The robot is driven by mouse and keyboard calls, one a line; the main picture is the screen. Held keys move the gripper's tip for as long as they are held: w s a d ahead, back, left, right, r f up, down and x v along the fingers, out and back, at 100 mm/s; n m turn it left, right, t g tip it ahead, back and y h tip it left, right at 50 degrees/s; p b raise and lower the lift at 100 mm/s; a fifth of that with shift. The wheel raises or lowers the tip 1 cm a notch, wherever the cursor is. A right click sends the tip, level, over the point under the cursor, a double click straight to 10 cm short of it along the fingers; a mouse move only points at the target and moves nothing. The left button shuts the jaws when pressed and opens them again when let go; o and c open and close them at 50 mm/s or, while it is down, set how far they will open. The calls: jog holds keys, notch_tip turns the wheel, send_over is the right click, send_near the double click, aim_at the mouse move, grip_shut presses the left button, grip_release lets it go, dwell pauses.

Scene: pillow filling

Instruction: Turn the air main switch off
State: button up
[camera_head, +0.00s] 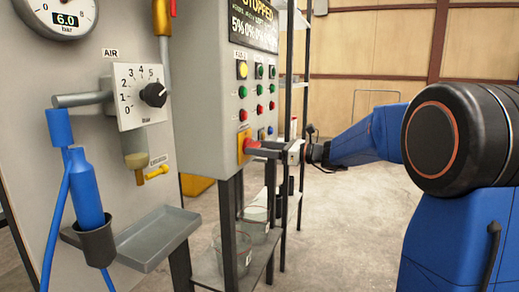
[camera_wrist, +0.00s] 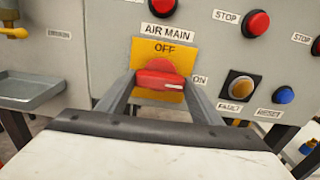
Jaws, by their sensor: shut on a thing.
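The air main switch (camera_wrist: 160,68) is a red rotary handle on a yellow plate (camera_wrist: 183,53) under an AIR MAIN label. OFF is printed at the top of the plate and ON at the right. The handle lies about level, with its white mark to the right, towards ON. My gripper (camera_wrist: 160,82) is shut on the handle, one finger at its left end and one at its right. In the head view the plate (camera_head: 242,150) is low on the panel's front, and my gripper (camera_head: 262,150) reaches it from the right, partly covering the switch.
A fault button (camera_wrist: 239,86) and a blue reset button (camera_wrist: 284,95) sit right of the switch. Red stop buttons (camera_wrist: 256,23) are above right. A grey tray (camera_head: 160,236) juts out at left. Open floor (camera_head: 345,225) lies right of the panel.

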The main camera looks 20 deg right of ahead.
jog(key=n, duration=1.7)
jog(key=shift+f+n, duration=0.1)
jog(key=shift+n, duration=0.3)
dwell(0.4)
jog(key=o, duration=1.1)
jog(key=shift+c, duration=0.2)
jog(key=v, duration=1.7)
jog(key=shift+d, duration=0.15)
jog(key=shift+s, duration=0.1)
